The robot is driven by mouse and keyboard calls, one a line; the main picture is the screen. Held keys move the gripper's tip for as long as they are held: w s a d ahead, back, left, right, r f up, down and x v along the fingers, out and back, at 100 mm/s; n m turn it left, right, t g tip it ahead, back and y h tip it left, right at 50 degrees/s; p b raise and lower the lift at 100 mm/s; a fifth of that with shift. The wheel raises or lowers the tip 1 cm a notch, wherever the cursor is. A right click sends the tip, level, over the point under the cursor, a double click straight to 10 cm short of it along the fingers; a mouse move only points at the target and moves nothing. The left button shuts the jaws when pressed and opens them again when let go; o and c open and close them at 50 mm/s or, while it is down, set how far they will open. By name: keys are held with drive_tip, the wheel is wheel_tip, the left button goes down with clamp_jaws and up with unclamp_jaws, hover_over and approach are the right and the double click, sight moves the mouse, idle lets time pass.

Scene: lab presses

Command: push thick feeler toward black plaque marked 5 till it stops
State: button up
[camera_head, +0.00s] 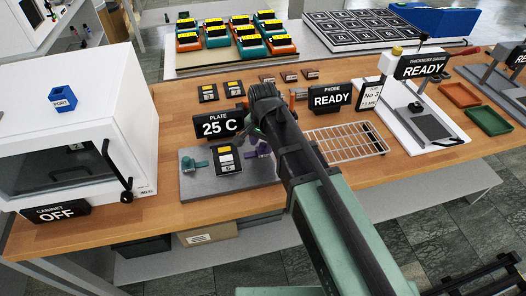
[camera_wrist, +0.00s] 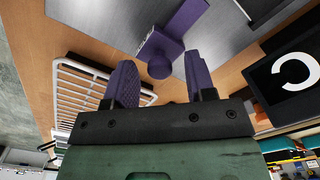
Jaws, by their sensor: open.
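A black plaque (camera_head: 229,160) with yellow and white patches and what looks like a 5 lies on the grey plate (camera_head: 204,184). A teal feeler (camera_head: 194,165) is on its left and a purple feeler (camera_head: 252,153) on its right, partly behind my arm. I cannot tell which is thicker. In the wrist view, the purple feeler's round knob (camera_wrist: 160,68) sits between and slightly beyond the fingertips of my gripper (camera_wrist: 159,62). The fingers are apart, with a gap showing on both sides of the knob. The feeler's bar runs up and right onto the plate.
The "25 C" sign (camera_head: 219,125) stands behind the plate and shows close at right in the wrist view (camera_wrist: 290,72). A wire rack (camera_head: 346,140) lies to the right. The white cabinet (camera_head: 128,90) is at left, the thickness gauge (camera_head: 395,115) at right.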

sight(259, 151)
drive_tip(key=c, duration=0.7)
drive_tip(key=shift+s+a, duration=0.2)
drive_tip(key=shift+a, duration=0.55)
drive_tip(key=o, duration=0.7)
drive_tip(key=shift+d, duration=0.1)
drive_tip(key=shift+r, duration=0.1)
wheel_tip(259, 151, up, 11)
drive_tip(key=p, duration=1.1)
drive_tip(key=shift+f, duration=0.2)
